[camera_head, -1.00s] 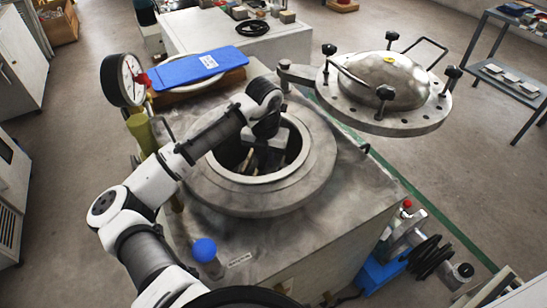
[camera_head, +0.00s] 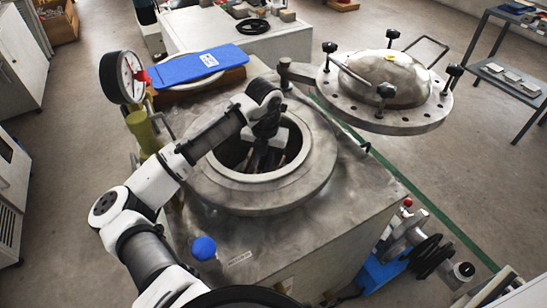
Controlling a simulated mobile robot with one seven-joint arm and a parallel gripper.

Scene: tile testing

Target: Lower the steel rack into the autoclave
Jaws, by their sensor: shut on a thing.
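The autoclave (camera_head: 315,178) stands in the middle, a grey block with a round, flanged opening on top. Its domed lid (camera_head: 390,85) is swung aside to the right, so the mouth is open. My arm reaches over the rim from the left, and my gripper (camera_head: 265,150) points down inside the mouth. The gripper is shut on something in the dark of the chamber. Thin parts of the steel rack (camera_head: 272,160) seem to show below it, but most of the rack is hidden by the gripper, the rim and shadow.
A pressure gauge (camera_head: 122,77) stands at the back left, beside a blue folder (camera_head: 200,65). A blue ball knob (camera_head: 203,248) sticks up at the front left of the top. A handwheel (camera_head: 432,256) is on the right side.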

